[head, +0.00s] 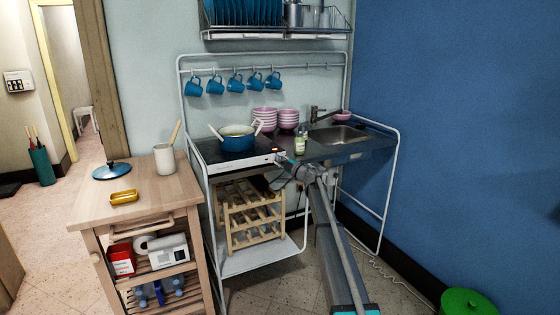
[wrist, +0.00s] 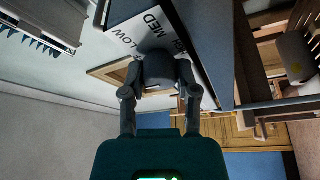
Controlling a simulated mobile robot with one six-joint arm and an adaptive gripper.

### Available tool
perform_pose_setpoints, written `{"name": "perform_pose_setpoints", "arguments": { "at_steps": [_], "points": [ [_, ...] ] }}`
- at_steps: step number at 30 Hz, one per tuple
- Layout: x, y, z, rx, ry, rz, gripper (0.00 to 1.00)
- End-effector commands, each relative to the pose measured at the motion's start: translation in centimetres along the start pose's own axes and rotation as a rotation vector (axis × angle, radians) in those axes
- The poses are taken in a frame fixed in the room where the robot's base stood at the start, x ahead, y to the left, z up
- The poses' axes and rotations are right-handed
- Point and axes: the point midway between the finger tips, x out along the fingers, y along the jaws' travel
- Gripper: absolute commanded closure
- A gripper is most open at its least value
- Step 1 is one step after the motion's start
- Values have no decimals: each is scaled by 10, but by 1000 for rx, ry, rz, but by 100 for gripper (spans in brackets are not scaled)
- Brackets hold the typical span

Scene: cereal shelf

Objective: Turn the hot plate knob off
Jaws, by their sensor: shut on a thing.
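The hot plate (head: 218,155) is a dark flat cooker with a pale front panel, on the metal kitchen stand in the head view. A small orange-red light shows near the panel's right end. My gripper (head: 281,168) is at that end of the panel. In the wrist view my gripper (wrist: 159,92) has its two fingers on either side of the dark round knob (wrist: 158,68), shut on it. The panel (wrist: 150,38) carries the words MED and LOW; a third word is partly hidden by the knob. Which mark the knob points at cannot be told.
A blue pot (head: 238,143) stands on the hot plate. A small bottle (head: 300,145), pink bowls (head: 264,114) and a sink (head: 338,134) are to the right. A wooden rack (head: 254,222) stands below. A wooden cart (head: 150,198) is at the left.

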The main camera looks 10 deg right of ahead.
Motion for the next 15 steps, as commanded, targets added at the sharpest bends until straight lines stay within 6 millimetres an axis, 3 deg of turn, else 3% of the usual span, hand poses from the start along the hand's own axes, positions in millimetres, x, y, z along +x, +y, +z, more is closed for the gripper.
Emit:
{"name": "perform_pose_setpoints", "arguments": {
  "at_steps": [2,3,8,15],
  "points": [
    [1,0,0,0,1,0,100],
    [1,0,0,0,1,0,58],
    [1,0,0,0,1,0,28],
    [0,0,0,1,0,0,25]
  ]
}}
